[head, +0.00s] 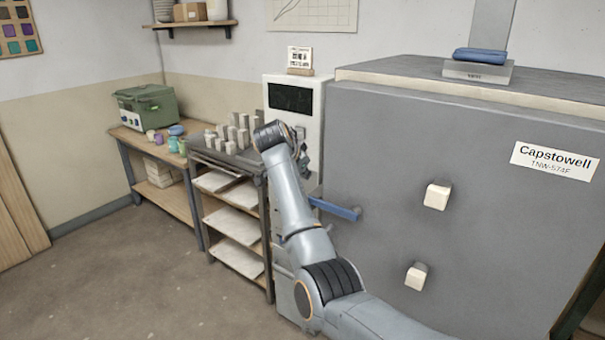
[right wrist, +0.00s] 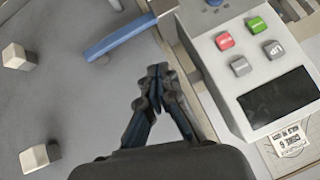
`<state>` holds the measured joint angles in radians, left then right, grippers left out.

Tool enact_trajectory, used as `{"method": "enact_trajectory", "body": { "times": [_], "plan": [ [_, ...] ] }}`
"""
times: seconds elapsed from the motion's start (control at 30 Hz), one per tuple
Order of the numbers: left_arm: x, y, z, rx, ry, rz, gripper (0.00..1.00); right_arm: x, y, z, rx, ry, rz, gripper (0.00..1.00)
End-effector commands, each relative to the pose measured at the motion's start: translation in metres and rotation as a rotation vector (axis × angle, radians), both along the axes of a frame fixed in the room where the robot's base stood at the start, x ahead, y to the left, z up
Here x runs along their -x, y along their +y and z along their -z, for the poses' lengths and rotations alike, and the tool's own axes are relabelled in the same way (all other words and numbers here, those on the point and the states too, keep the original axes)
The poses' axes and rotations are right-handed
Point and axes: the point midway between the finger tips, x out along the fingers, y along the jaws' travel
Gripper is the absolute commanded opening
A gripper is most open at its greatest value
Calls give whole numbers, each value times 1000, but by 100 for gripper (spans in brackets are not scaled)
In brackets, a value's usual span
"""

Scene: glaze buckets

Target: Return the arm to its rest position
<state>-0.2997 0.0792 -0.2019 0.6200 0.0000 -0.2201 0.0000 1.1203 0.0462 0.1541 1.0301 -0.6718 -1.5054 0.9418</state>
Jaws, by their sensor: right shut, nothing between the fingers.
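My right arm reaches up from the bottom of the head view, in front of the grey kiln (head: 470,190). My right gripper (head: 304,150) is mostly hidden behind its own wrist there. In the right wrist view my right gripper (right wrist: 155,82) is shut and empty, its fingertips together. It is near the kiln's blue handle (right wrist: 120,38) and the white control box (right wrist: 265,75), apart from both as far as I can tell. The blue handle also shows in the head view (head: 335,208), to the right of my forearm. My left gripper is not in view.
White kiln plugs (head: 437,196) stick out of the kiln front. A shelf rack (head: 237,225) with pale slabs and upright posts stands left of my arm. The floor at left is clear.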

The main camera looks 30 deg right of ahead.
Motion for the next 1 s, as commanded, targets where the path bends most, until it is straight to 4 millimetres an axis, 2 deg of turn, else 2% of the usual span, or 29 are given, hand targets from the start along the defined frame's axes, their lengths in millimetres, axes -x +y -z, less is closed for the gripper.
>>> {"method": "enact_trajectory", "body": {
  "times": [0.27,0.37,0.47,0.57,0.6,0.67,0.8,0.87,0.9,1.0],
  "plan": [
    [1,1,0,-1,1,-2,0,0,0,2,1,3,-3,0],
    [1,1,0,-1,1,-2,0,-2,3,23,13,31,-35,0],
    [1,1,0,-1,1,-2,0,-4,10,72,40,96,-115,0],
    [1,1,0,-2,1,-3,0,0,22,143,70,184,-236,0],
    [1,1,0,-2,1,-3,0,4,28,174,81,219,-289,0],
    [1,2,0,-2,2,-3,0,12,36,219,93,270,-366,0],
    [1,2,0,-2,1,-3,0,46,57,319,108,376,-538,0],
    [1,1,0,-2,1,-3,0,65,66,360,107,418,-607,0],
    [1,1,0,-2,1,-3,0,80,73,387,105,444,-653,0],
    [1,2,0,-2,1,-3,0,123,88,449,95,504,-762,0]
  ]
}}
